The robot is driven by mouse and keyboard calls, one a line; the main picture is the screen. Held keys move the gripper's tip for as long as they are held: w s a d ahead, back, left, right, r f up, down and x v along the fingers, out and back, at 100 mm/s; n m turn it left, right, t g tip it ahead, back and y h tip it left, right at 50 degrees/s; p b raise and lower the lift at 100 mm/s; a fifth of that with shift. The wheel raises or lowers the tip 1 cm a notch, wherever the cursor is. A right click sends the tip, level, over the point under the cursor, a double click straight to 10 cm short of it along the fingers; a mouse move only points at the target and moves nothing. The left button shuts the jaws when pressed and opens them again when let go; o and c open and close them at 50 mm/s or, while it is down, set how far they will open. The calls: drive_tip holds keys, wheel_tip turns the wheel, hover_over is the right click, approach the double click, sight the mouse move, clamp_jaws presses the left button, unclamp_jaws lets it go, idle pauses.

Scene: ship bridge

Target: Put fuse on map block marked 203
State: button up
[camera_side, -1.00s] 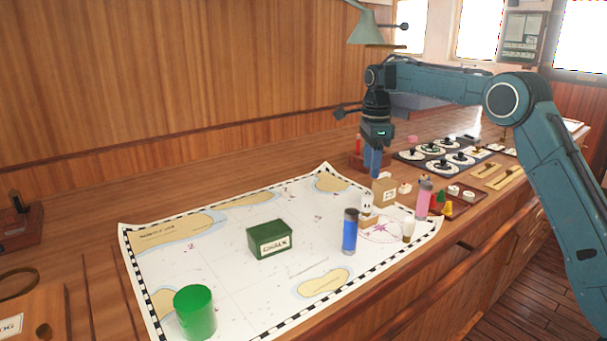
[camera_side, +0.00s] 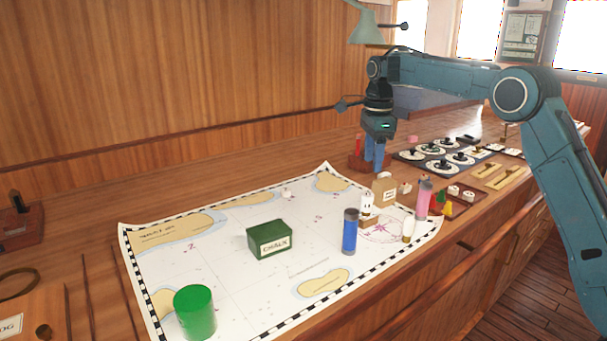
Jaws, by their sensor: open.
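My gripper (camera_side: 374,158) points down with its blue fingers near the back right edge of the chart (camera_side: 220,285), behind a tan labelled block (camera_side: 384,189). It is open, and I see nothing held in it. A small white cylinder with a brownish end (camera_side: 408,230) stands near the chart's right corner and may be the fuse. Blue (camera_side: 349,232) and pink (camera_side: 423,198) cylinders with grey caps stand nearby. A white object (camera_side: 366,204) sits on a small brown block. I cannot read 203 on any block or chart section.
A green chalk box (camera_side: 269,240) stands mid-chart and a green cylinder (camera_side: 195,312) at the front left. A small tray with pieces (camera_side: 466,197) and dark dial panels (camera_side: 440,158) lie to the right.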

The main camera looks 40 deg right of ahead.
drive_tip(key=s+a+r+n+t, duration=0.1)
drive_tip(key=s+a+r+n, duration=0.25)
drive_tip(key=s, duration=0.25)
drive_tip(key=s+a+r+n+t, duration=0.1)
drive_tip(key=s+a+r+n, duration=0.1)
drive_tip(key=s+n, duration=0.35)
drive_tip(key=s+a+r+n+t, duration=0.1)
drive_tip(key=s+a+r+n, duration=0.15)
drive_tip(key=s, duration=0.45)
drive_tip(key=s+a+f+n+t, duration=0.1)
drive_tip(key=s+f+n, duration=0.2)
drive_tip(key=s+n, duration=0.3)
drive_tip(key=s+a+f+n+t, duration=0.1)
drive_tip(key=s+f+n, duration=0.3)
drive_tip(key=s, duration=0.8)
drive_tip(key=n, duration=0.2)
drive_tip(key=shift+s+a+f+n, duration=0.15)
drive_tip(key=shift+a+f+n, duration=0.05)
drive_tip(key=shift+a+n, duration=0.2)
